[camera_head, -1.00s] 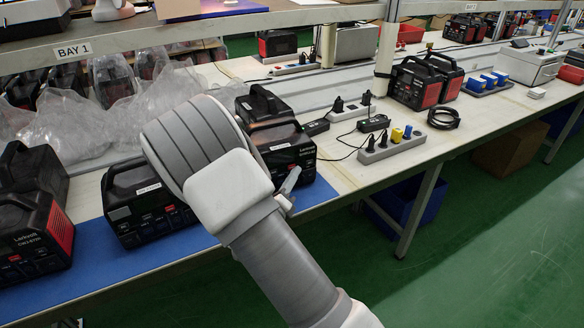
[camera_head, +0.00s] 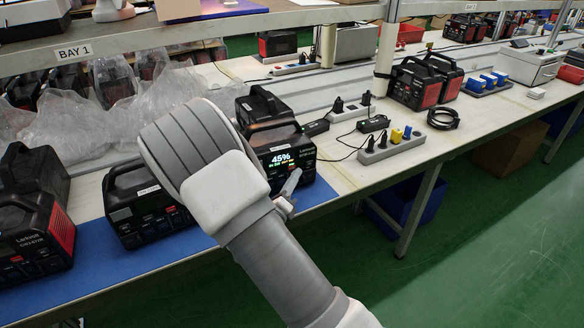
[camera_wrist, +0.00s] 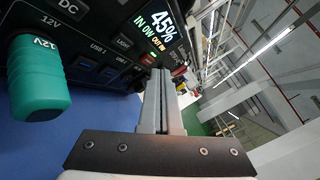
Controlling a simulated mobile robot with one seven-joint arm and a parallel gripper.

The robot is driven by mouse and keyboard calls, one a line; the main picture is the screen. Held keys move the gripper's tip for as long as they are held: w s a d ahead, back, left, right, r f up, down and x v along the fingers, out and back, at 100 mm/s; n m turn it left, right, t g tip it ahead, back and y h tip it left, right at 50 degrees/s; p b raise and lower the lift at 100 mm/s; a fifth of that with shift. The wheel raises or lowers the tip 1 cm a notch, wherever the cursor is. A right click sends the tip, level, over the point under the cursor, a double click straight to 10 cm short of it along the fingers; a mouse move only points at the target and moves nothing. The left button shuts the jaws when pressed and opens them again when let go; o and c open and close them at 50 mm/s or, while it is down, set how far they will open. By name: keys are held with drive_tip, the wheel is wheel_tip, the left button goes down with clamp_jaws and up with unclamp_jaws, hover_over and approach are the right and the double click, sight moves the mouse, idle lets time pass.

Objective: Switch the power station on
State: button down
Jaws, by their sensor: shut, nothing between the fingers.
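The power station (camera_head: 302,153) is a black unit with red parts on the blue mat, partly hidden behind my arm. Its screen (camera_head: 281,159) is lit and reads 45%. In the wrist view the lit screen (camera_wrist: 164,24) also shows "IN 0W" in green and "OUT" in yellow. My gripper (camera_head: 292,182) is shut and empty, its fingertips at the front panel below the screen. In the wrist view the closed fingers (camera_wrist: 158,74) reach to the panel by a small green light and a red part; I cannot tell if they touch it.
A green 12V plug (camera_wrist: 40,80) sticks out of the panel at left. Other black stations stand on the mat to the left (camera_head: 145,205) and (camera_head: 35,225). A power strip (camera_head: 392,148) and a charger (camera_head: 373,123) lie to the right. A shelf edge (camera_head: 200,27) runs above.

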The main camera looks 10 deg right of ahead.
drive_tip(key=shift+s, duration=0.25)
drive_tip(key=shift+d, duration=0.1)
drive_tip(key=shift+s+d+p, duration=0.2)
drive_tip(key=shift+s+p, duration=0.05)
drive_tip(key=shift+s, duration=0.7)
drive_tip(key=shift+s+d+p, duration=0.25)
drive_tip(key=shift+s, duration=0.75)
drive_tip(key=shift+s+d+p, duration=0.2)
drive_tip(key=shift+s+p, duration=0.05)
drive_tip(key=shift+s, duration=0.7)
drive_tip(key=shift+r, duration=0.1)
